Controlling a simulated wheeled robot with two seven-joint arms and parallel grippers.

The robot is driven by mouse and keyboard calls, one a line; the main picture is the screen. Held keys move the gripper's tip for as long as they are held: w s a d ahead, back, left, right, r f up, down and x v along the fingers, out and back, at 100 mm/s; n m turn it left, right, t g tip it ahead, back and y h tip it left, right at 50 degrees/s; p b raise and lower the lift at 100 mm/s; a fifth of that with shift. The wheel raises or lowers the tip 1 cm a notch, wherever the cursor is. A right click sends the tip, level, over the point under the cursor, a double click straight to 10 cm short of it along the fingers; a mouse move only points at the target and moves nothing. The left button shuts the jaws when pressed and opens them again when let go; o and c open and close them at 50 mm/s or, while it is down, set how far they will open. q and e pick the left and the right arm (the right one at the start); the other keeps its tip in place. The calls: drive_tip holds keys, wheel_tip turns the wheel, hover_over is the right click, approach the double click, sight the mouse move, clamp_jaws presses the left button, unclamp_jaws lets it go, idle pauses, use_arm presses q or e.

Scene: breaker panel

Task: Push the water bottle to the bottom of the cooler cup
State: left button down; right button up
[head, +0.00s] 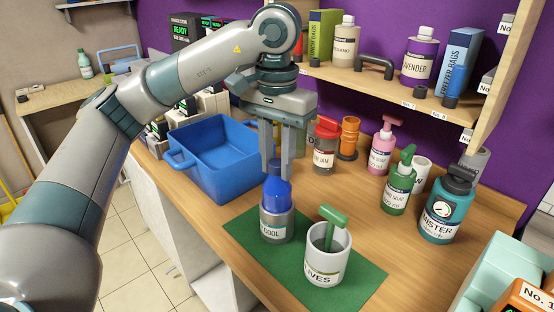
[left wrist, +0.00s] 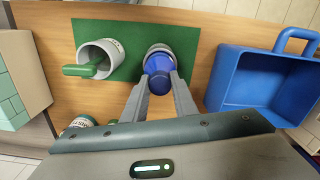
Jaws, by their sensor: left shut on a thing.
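The blue water bottle (head: 276,189) stands upright in the grey cooler cup (head: 277,225) on the green mat. Its upper part shows above the rim; its lower end is hidden inside the cup. My left gripper (head: 276,172) points straight down from above, its fingers shut on the top of the bottle. In the left wrist view, the two fingers are at either side of the blue bottle (left wrist: 158,66), and the cooler cup (left wrist: 158,49) shows just beyond it. My right gripper is in neither view.
A white cup (head: 328,262) with a green-handled tool stands on the green mat (head: 365,280), right of the cooler cup. A blue bin (head: 213,185) is at the left. A jam jar (head: 325,155), pump bottles and a teal canister (head: 446,212) stand behind and right. A shelf (head: 400,88) overhangs the back.

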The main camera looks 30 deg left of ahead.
use_arm(q)
drive_tip(key=shift+f, duration=0.1)
drive_tip(key=c, duration=1.5)
unclamp_jaws()
drive_tip(key=shift+o, duration=0.7)
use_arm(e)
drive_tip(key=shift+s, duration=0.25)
use_arm(q)
drive_tip(key=shift+r, duration=0.9)
wheel_tip(320, 180, up, 16)
drive_tip(key=p, duration=0.1)
drive_tip(key=shift+f+p, duration=0.15)
drive_tip(key=shift+p, duration=0.25)
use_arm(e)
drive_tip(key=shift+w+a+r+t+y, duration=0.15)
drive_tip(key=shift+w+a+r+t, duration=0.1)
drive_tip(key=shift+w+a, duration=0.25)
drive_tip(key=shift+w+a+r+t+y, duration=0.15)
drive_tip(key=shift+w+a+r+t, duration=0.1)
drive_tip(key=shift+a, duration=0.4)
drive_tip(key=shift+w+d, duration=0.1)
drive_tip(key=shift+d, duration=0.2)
